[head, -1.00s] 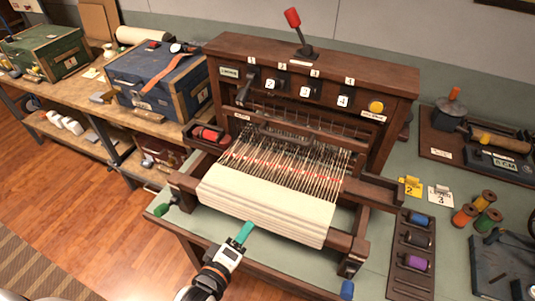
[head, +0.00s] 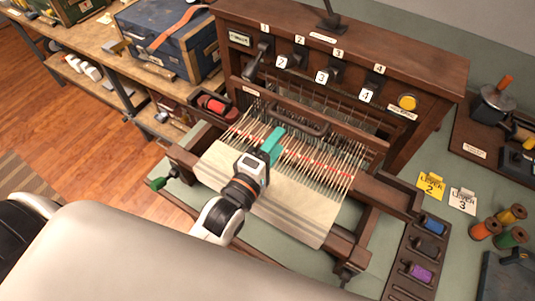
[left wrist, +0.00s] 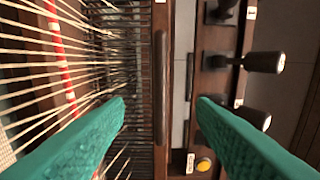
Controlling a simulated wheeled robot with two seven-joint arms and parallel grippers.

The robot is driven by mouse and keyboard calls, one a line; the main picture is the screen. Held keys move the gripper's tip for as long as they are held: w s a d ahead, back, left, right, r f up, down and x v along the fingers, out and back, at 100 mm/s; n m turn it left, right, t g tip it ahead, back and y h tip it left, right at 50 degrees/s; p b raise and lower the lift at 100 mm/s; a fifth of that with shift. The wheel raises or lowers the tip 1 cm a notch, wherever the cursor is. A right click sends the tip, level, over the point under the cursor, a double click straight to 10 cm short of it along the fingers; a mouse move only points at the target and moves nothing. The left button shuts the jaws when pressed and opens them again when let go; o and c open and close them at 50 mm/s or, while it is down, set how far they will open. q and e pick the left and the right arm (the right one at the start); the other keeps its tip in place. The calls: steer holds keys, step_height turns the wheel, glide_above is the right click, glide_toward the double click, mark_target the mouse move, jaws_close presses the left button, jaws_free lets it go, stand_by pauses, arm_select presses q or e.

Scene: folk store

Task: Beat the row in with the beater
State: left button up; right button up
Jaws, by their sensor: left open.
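The wooden loom (head: 440,75) stands on the table with cream cloth (head: 300,205) at its front. A red row (head: 315,163) crosses the pale warp threads behind the cloth edge; it also shows in the left wrist view (left wrist: 62,60). The beater (head: 345,137), a dark bar with a raised handle (head: 297,122), stands behind the row. My left gripper (head: 272,143) is above the warp, just in front of the beater, and hides part of the row. In the left wrist view its teal fingers (left wrist: 160,108) are apart and empty, with the beater handle (left wrist: 160,85) seen between them.
Numbered levers (head: 325,72) and a yellow button (head: 407,102) are on the loom's upper front. A shuttle with red thread (head: 212,104) lies in the left side tray. Spools (head: 510,237) and a bobbin rack (head: 408,255) are to the right. A blue chest (head: 165,40) stands left.

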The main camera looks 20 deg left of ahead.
mark_target(290, 124)
arm_select(q)
steer(key=w, duration=0.3)
steer(key=shift+w+d+r+p, duration=0.1)
steer(key=shift+d+p, duration=0.2)
steer(key=shift+w+d, duration=0.1)
steer(key=shift+w, duration=0.55)
steer(key=shift+w+d, duration=0.1)
steer(key=shift+w, duration=0.3)
arm_select(e)
steer(key=shift+w+a+r, duration=0.15)
steer(key=shift+w, duration=0.35)
steer(key=shift+w+a+r, duration=0.15)
steer(key=shift+w, duration=0.35)
arm_select(q)
jaws_close()
arm_select(e)
steer(key=shift+w+d, duration=0.15)
steer(key=shift+w, duration=0.05)
